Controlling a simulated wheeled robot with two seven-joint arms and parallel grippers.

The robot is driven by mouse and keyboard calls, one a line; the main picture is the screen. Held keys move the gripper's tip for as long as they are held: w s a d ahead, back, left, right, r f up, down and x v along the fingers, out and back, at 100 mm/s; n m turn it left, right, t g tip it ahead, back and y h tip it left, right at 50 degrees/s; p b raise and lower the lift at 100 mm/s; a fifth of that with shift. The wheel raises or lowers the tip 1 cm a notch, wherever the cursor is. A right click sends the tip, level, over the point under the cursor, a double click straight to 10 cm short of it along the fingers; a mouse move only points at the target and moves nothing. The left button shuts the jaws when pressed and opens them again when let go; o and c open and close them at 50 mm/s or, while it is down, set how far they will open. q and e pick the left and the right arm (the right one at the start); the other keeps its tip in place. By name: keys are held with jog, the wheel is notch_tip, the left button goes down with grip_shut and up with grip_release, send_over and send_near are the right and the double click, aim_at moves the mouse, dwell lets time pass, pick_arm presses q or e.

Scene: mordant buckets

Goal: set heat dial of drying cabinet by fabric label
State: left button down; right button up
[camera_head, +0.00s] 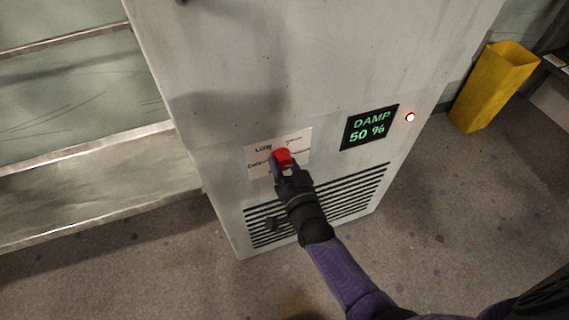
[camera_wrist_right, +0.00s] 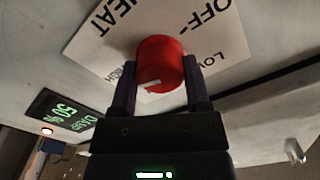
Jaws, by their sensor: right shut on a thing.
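The drying cabinet (camera_head: 250,60) is a pale grey metal box that fills the middle of the head view. Its red heat dial (camera_head: 283,157) sits on a white printed plate (camera_head: 258,165) on the front face. My right gripper (camera_wrist_right: 160,80) is shut on the dial (camera_wrist_right: 160,60), one dark finger on each side. The dial has a white mark on its near edge, toward the lower left in the wrist view. On the plate (camera_wrist_right: 105,45) I read "HEAT", "OFF" and "LOW"; other lettering is partly hidden. I see no fabric label. My left gripper is out of view.
A black display (camera_head: 369,128) reads "DAMP 50 %" in green, beside a lit red-rimmed lamp (camera_head: 410,117). A slotted vent (camera_head: 345,198) lies below the dial. Metal shelving (camera_head: 90,185) stands at left. A yellow bin (camera_head: 494,85) stands at right on speckled floor.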

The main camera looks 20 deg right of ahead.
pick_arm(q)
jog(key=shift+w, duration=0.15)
pick_arm(e)
jog(key=o, duration=1.3)
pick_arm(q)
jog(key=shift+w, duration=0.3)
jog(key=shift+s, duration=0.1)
pick_arm(e)
jog(key=shift+s, duration=0.4)
pick_arm(q)
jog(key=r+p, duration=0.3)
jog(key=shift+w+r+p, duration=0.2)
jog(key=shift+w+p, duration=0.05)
jog(key=shift+p, duration=0.05)
pick_arm(e)
jog(key=s, duration=0.9)
jog(key=shift+s+d, duration=0.1)
jog(key=shift+d, duration=0.1)
